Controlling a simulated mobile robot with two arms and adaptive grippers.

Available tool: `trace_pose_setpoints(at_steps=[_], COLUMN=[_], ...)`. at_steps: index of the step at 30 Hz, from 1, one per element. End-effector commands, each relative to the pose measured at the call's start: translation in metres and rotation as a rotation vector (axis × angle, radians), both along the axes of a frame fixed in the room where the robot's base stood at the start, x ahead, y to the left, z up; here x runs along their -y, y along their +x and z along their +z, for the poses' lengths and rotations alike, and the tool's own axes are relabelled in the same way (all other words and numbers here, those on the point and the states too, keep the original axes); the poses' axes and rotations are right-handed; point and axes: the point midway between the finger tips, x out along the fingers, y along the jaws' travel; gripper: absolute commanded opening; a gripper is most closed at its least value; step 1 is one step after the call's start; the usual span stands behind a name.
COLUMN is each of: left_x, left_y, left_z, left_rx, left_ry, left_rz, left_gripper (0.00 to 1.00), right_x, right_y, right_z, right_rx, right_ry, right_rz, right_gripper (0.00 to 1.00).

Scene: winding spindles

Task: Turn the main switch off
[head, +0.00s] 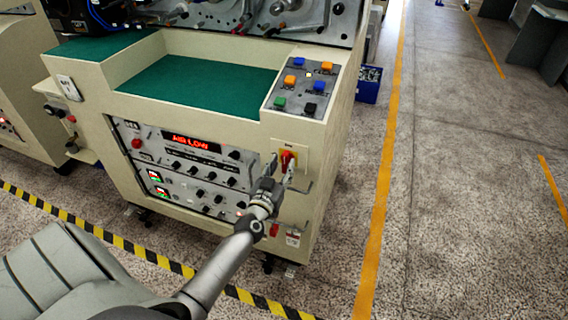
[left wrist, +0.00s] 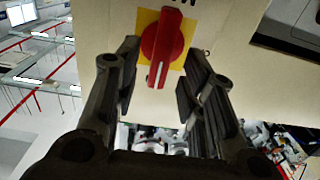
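The main switch is a red rotary knob (head: 287,160) on a yellow plate, on the front of the cream machine cabinet below the button panel. In the left wrist view the knob (left wrist: 163,47) shows close up, its handle with a white line pointing down in that picture. My left gripper (head: 281,172) is at the switch. In the left wrist view its two fingers (left wrist: 158,85) are open, one on each side of the knob, with gaps between them and the knob. Lettering by the yellow plate is cut off at the top edge. My right gripper is not in view.
A sloped panel with coloured buttons (head: 304,88) sits above the switch. Control units with a red display (head: 190,143) are to its left. A green mat (head: 198,85) covers the cabinet's shelf. Striped floor tape (head: 130,246) runs in front; the floor at right is clear.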

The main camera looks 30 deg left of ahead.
Motion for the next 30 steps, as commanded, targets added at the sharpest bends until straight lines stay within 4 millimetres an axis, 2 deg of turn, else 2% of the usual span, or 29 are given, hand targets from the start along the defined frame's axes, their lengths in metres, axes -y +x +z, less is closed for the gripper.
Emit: trace_pose_setpoints(at_steps=[6,16,25,30], left_x=[-0.005,-0.005,-0.005,-0.005], left_y=[0.019,0.022,0.022,0.022], left_z=[-0.001,0.0,0.0,-0.001], left_rx=[0.0,-0.001,-0.001,-0.001], left_ry=[0.0,0.0,0.0,-0.002], left_rz=[0.0,0.0,0.0,0.0], left_gripper=[0.38,0.38,0.0,0.0], right_x=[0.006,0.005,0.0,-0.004], right_y=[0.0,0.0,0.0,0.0], right_z=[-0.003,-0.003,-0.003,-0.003], right_rx=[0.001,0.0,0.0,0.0], right_ry=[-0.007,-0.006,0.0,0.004], right_rz=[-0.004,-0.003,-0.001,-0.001], right_gripper=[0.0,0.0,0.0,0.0])
